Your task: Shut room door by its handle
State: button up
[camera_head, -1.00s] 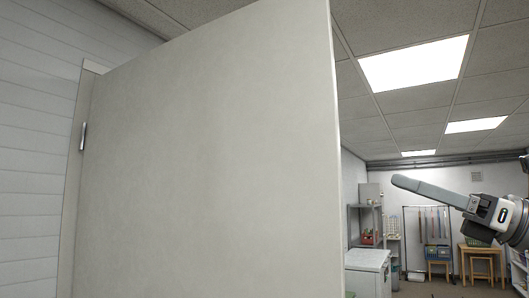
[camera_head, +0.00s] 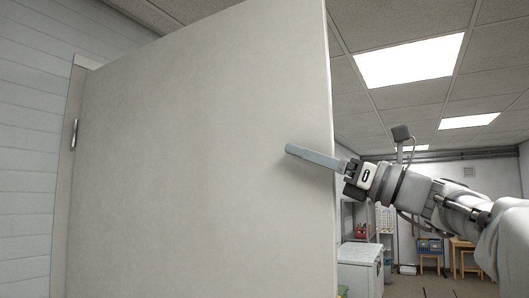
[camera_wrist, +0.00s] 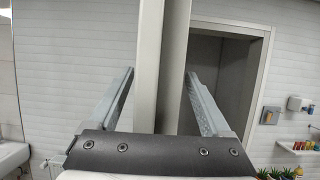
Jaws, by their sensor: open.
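The room door (camera_head: 200,160) is a large pale plain panel standing open, filling much of the head view. Its hinge (camera_head: 74,134) is at the left and its free edge (camera_head: 333,200) at the right. No handle shows on the visible face. My gripper (camera_head: 290,150) is open at the free edge, with one finger in front of the near face. In the wrist view, the door's edge (camera_wrist: 160,60) stands upright between the two spread fingers. Whether either finger touches the door cannot be told. The other finger is hidden behind the door in the head view.
In the wrist view a framed doorway (camera_wrist: 228,70) is at the right of the door and a sink (camera_wrist: 12,155) at lower left. Beyond the door in the head view are a white cabinet (camera_head: 358,268), a rack and a wooden stool (camera_head: 465,255).

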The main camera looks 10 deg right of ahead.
jog(key=shift+w+a+r, duration=0.1)
jog(key=shift+a, duration=0.1)
grip_shut()
dwell(0.4)
